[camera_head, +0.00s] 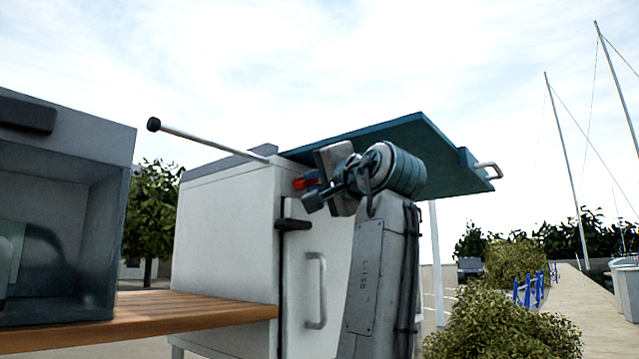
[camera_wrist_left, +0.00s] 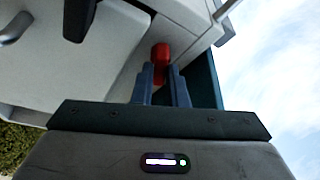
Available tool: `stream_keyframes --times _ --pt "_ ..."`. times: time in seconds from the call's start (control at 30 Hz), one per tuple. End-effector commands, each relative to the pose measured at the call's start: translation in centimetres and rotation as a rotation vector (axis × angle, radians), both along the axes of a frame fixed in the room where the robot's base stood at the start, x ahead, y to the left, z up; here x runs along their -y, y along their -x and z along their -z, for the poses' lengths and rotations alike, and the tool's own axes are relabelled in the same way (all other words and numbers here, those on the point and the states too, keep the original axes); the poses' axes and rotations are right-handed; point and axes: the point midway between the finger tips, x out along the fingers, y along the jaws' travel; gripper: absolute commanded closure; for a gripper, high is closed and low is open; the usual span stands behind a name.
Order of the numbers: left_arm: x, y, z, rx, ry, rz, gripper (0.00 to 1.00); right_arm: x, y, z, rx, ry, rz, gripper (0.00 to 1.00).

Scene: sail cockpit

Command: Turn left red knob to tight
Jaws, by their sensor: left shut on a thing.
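The red knob (camera_head: 306,180) sits on the upper front of the white cabinet, just under the teal lid, and shows small in the head view. In the left wrist view the red knob (camera_wrist_left: 160,54) is between the fingertips of my left gripper (camera_wrist_left: 162,74). The two blue-grey fingers are closed on it from both sides. In the head view my left gripper (camera_head: 318,192) covers part of the knob. How far the knob is turned cannot be told. My right gripper does not show.
The white cabinet (camera_head: 222,228) has a black latch (camera_head: 292,224) and a grey door handle (camera_head: 316,290). The teal lid (camera_head: 420,150) juts out above my arm. A black-tipped rod (camera_head: 210,140) sticks out left. A wooden bench (camera_head: 190,314) lies at left.

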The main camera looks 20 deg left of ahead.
Motion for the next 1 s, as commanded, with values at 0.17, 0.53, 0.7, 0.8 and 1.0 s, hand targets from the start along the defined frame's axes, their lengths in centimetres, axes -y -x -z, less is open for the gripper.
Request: stream_keyframes --times 0.17,0.53,0.7,0.8,1.0 --pt "-0.2 0.1 -0.3 -0.006 -0.007 -0.004 1.00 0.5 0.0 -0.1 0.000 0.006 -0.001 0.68" --pt "-0.1 0.1 -0.2 -0.005 -0.006 -0.003 0.65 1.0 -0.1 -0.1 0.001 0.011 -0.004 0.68" --pt "0.0 0.1 -0.1 -0.006 -0.005 -0.001 0.65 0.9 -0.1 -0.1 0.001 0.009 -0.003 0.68" --pt "0.2 0.3 0.1 -0.006 -0.005 0.000 0.65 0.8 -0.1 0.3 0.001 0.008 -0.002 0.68" --pt "2.0 2.0 1.0 -0.005 -0.005 0.001 0.65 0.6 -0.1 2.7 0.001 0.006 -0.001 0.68"
